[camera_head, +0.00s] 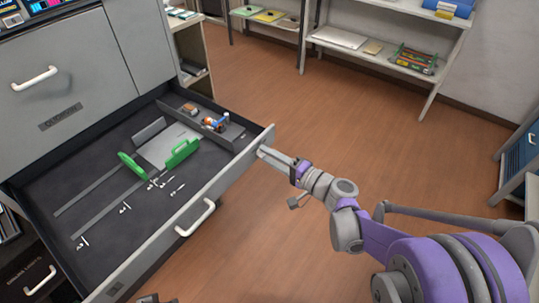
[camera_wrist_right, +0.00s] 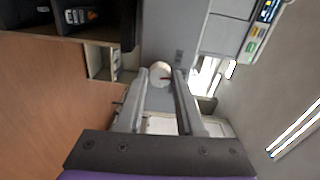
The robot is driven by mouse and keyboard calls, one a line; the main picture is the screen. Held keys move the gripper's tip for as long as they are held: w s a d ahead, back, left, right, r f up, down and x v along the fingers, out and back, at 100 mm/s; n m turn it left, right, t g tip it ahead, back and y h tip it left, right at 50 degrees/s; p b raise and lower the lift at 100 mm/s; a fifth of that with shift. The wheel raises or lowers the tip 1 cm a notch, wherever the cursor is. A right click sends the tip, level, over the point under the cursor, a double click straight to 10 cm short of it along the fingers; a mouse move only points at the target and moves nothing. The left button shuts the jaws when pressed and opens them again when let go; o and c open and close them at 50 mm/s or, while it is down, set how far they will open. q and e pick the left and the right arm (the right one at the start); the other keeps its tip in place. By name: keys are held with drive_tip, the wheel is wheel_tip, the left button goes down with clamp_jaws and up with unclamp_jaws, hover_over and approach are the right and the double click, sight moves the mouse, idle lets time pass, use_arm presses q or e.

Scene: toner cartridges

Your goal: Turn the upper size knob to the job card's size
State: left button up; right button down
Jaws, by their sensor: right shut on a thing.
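My right gripper (camera_head: 264,153) reaches the right end of the open drawer's front panel (camera_head: 228,180) in the head view. In the right wrist view, my right gripper (camera_wrist_right: 160,80) is shut on a pale round knob (camera_wrist_right: 160,72) with a red mark, held between its fingertips. In the head view the knob is hidden by the gripper. Only one knob shows, so I cannot tell from these frames whether it is the upper one. I cannot make out the job card or any size marks. My left gripper is not clearly in view.
The drawer holds two green paper guides (camera_head: 183,153), small white marks and a side tray (camera_head: 203,125) with small items. A white handle (camera_head: 195,218) sticks out from the drawer front. Shelves (camera_head: 390,57) stand at the back. The wooden floor between is clear.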

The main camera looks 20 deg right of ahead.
drive_tip(key=m, duration=1)
drive_tip(key=shift+m, duration=0.4)
drive_tip(key=shift+g+y, duration=0.3)
drive_tip(key=c, duration=0.5)
unclamp_jaws()
drive_tip(key=shift+c, duration=0.2)
drive_tip(key=shift+d, duration=0.15)
drive_tip(key=p+v, duration=0.1)
drive_tip(key=v, duration=0.9)
drive_tip(key=shift+s+d, duration=0.15)
drive_tip(key=shift+s, duration=0.15)
